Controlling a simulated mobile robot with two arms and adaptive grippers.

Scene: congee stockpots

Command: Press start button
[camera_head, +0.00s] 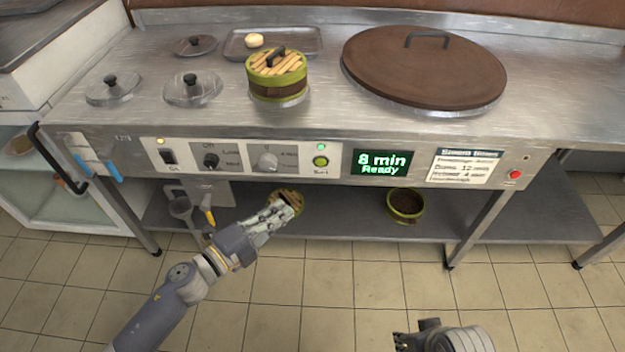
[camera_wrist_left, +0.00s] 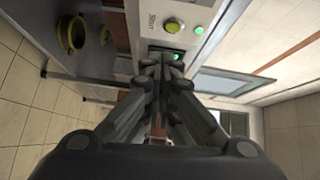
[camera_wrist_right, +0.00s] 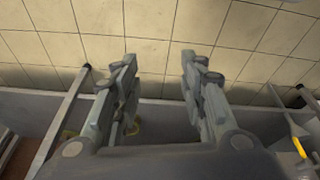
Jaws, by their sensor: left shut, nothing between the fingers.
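The round green start button (camera_head: 320,161) is on the front control panel, left of the display, with a lit green lamp (camera_head: 321,146) above it. In the left wrist view the button (camera_wrist_left: 176,27) is just beyond the fingertips. My left gripper (camera_head: 292,201) is shut and empty, below and left of the button and apart from it in the head view. The closed fingers (camera_wrist_left: 161,58) also show in the left wrist view. My right gripper (camera_wrist_right: 158,65) is open and empty over the floor, and only partly shows in the head view.
The display (camera_head: 382,163) reads "8 min Ready". Two knobs, a black switch (camera_head: 168,157) and a red button (camera_head: 515,174) share the panel front. A green-banded steamer (camera_head: 276,74) and a large brown lid (camera_head: 425,66) are on the counter. A lower shelf holds a bowl (camera_head: 405,204).

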